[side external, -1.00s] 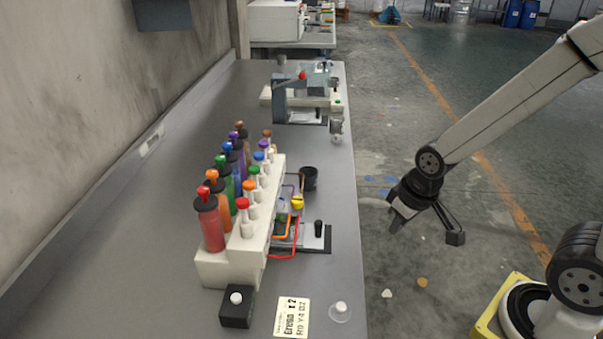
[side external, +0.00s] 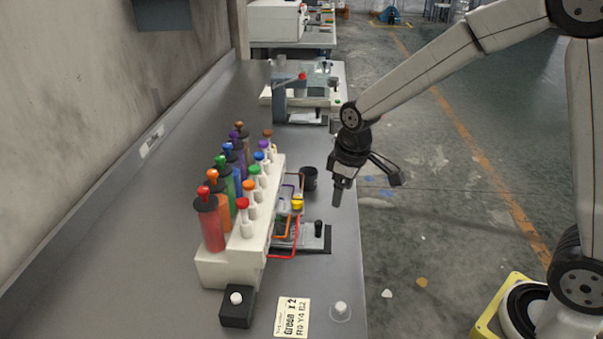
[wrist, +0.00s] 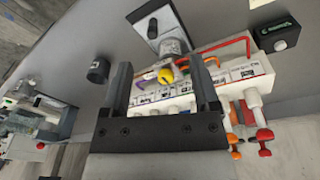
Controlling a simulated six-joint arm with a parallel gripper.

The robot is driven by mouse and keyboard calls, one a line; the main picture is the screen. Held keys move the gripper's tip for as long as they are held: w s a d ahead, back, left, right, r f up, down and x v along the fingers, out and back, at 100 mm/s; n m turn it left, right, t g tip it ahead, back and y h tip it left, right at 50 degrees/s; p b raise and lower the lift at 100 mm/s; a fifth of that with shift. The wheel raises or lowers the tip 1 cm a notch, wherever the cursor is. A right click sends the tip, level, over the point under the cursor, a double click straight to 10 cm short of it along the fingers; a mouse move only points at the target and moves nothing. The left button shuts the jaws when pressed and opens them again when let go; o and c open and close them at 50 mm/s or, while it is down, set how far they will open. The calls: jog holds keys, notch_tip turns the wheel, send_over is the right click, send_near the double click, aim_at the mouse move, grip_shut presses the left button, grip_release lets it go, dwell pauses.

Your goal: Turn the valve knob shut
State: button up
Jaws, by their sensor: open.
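A yellow knob with a dark mark, likely the valve knob, sits at the bench-side front of the white dispenser (side external: 215,268) in the side view (side external: 297,203). In the wrist view the yellow knob (wrist: 165,76) shows between my fingers, beyond their tips, beside a grey cylinder (wrist: 173,46). Which of the several knobs is the valve is not fully certain. My gripper (side external: 366,185) is open and empty, above the bench's right edge, to the right of the yellow knob and apart from it. It also shows in the wrist view (wrist: 158,69).
Several coloured bottles (side external: 211,228) stand on the dispenser. A black pot (side external: 309,179) stands behind the yellow knob, and a plate with a black post (side external: 318,228) in front. Coloured wire loops jut out near the knob. A grey machine (side external: 282,100) stands farther back.

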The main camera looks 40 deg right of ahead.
aim_at(297, 200)
jog(key=w+a+n, duration=0.1)
jog(key=w, duration=0.2)
jog(key=w+a+n+g, duration=0.1)
jog(key=w+n, duration=0.1)
jog(key=w, duration=0.2)
jog(key=w+a+n, duration=0.1)
jog(key=w, duration=0.2)
jog(key=shift+w+a+r+n, duration=0.3)
jog(key=shift+w+a+r, duration=0.05)
jog(key=shift+w+r, duration=0.05)
jog(key=shift+f, duration=0.1)
jog(key=shift+f, duration=3.8)
grip_shut()
